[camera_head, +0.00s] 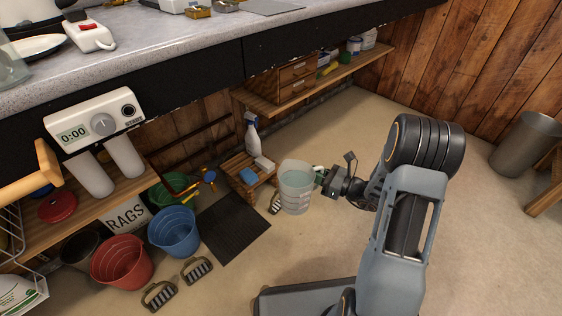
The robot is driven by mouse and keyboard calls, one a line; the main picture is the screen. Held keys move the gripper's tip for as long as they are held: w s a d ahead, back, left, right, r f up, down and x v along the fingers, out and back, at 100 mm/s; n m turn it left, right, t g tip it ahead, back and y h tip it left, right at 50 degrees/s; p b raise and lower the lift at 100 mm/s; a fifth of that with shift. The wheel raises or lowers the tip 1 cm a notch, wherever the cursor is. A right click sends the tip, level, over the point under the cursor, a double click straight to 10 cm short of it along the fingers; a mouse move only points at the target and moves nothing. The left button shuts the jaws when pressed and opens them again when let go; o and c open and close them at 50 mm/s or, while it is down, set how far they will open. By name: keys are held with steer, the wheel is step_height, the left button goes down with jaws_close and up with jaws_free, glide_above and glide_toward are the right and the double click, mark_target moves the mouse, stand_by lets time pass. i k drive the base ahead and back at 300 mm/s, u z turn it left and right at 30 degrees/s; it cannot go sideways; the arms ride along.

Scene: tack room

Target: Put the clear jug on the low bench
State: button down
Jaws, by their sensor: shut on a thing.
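The clear jug (297,190) is a see-through, tapered vessel with faint markings on its side. It is near the middle of the camera view, roughly upright. My gripper (322,181) reaches it from the right and is shut on its right side. The fingertips are small and partly hidden. A small slatted wooden bench (235,163) stands low on the floor to the left of the jug. The jug appears held above the floor, apart from the bench.
The bench bears a blue sponge (248,175), a white block (264,163) and a spray bottle (252,136). A black mat (232,226), blue bucket (174,232), red bucket (122,262) and brushes (197,269) lie left. Open floor (490,240) is right. A counter (180,40) overhangs behind.

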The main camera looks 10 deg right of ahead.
mark_target(240, 166)
steer(key=z, duration=0.25)
steer(key=i, duration=0.7)
steer(key=u, duration=1.65)
steer(key=i, duration=0.5)
